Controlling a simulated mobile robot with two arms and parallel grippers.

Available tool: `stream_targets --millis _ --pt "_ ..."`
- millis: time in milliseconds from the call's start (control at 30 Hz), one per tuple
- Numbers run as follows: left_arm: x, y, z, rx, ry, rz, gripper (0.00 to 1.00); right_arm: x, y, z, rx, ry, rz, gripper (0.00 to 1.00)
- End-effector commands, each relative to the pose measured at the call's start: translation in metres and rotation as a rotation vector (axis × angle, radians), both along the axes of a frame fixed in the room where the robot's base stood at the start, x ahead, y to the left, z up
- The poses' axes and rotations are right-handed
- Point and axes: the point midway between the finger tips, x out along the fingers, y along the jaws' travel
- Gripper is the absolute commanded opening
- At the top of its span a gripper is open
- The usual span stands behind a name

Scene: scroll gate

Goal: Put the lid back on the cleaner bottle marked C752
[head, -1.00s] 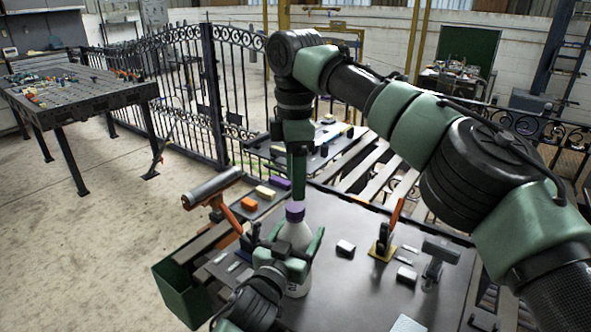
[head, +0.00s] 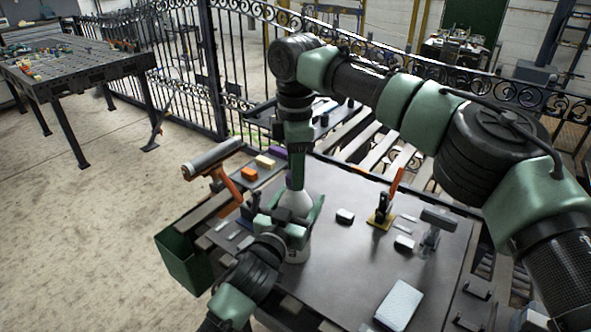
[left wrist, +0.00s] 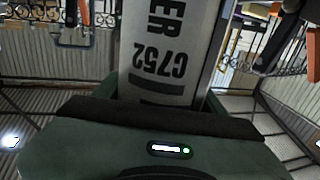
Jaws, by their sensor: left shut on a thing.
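The white cleaner bottle (head: 297,203) stands upright at the table's front left. Its C752 label shows in the left wrist view (left wrist: 160,60). My left gripper (head: 290,220) is shut around the bottle's body, one finger on each side. My right gripper (head: 296,180) points straight down at the bottle's top. A sliver of the purple lid (head: 289,180) shows there. My right fingers hide most of the lid and the bottle's neck, so I cannot tell whether they grip the lid or how it sits.
The grey table (head: 350,255) also holds an orange-handled clamp (head: 382,210), small white blocks, and a white pad (head: 400,305) at the front right. A scanner-like tool (head: 213,160) stands at the left, with coloured blocks behind. A green bin (head: 180,265) hangs at the left edge.

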Motion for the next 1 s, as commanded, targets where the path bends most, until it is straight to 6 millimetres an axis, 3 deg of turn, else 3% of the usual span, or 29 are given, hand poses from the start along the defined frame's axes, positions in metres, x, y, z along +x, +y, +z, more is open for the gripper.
stream_targets --millis 233,700,867,900,967,1000 --pt "0.0003 0.0004 -0.0004 0.000 0.001 0.001 0.00 -0.0012 0.0008 -0.0007 0.001 0.004 -0.083 0.00" --pt "0.0004 0.0004 -0.0004 -0.001 0.001 0.001 0.00 -0.0020 0.0022 -0.0013 0.002 0.007 -1.016 0.00" --pt "0.0004 0.0004 -0.0004 0.000 0.001 0.001 0.00 -0.0014 0.0015 -0.0006 0.001 0.003 -1.029 0.00" --pt "0.0003 0.0003 -0.0004 0.000 0.001 0.001 0.00 -0.0015 0.0016 -0.0006 0.001 0.003 -1.028 0.44" --pt "0.0003 0.0003 -0.0004 0.000 0.001 0.001 0.00 -0.0015 0.0016 -0.0006 0.001 0.003 -1.027 0.61" --pt "0.0003 0.0003 -0.0004 0.000 0.001 0.001 0.00 -0.0014 0.0015 -0.0006 0.001 0.002 -1.027 0.61"
